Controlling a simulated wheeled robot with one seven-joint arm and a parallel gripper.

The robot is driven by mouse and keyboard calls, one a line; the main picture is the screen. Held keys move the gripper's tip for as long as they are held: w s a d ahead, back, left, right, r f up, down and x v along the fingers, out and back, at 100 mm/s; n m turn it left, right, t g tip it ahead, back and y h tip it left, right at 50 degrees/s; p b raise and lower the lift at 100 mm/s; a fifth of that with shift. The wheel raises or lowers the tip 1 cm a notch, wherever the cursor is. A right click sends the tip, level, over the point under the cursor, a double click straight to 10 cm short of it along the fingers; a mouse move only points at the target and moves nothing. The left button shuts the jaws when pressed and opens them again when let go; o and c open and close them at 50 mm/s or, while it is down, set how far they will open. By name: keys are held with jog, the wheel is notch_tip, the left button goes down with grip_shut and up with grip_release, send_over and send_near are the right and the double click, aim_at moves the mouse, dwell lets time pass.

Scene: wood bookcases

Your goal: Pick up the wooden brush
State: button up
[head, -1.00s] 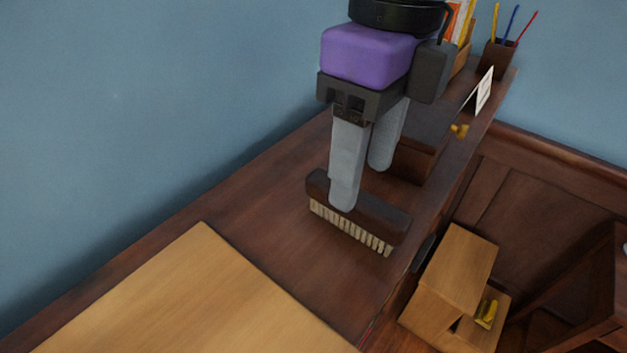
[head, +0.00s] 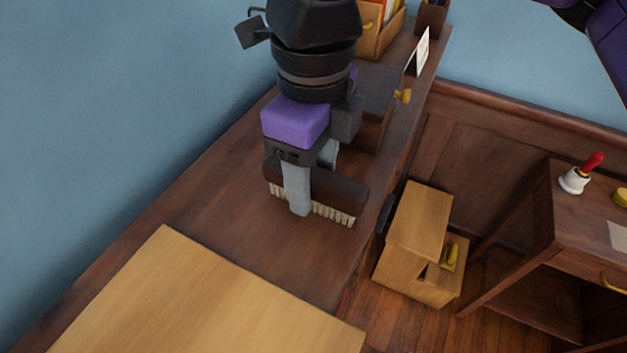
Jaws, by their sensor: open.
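The wooden brush (head: 338,190) lies on the dark wood top, with a dark brown back and pale bristles along its near side. My gripper (head: 311,182) is lowered over it, with one grey finger in front of the bristle side and the other behind the brush's back. The far finger is mostly hidden by the gripper body and the brush. The jaws are open around the brush; whether a finger touches it I cannot tell.
A light wood board (head: 200,300) lies on the near part of the dark top (head: 185,210). Behind my gripper stand a dark box (head: 375,95), a white card (head: 419,52) and a wooden holder (head: 380,32). A blue wall (head: 110,90) borders the left. A step stool (head: 418,225) stands below right.

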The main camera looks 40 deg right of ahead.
aim_at(314, 173)
grip_shut()
jog(key=shift+r, duration=0.1)
notch_tip(314, 173, up, 20)
jog(key=b, duration=0.1)
jog(key=shift+b, duration=0.3)
dwell(0.3)
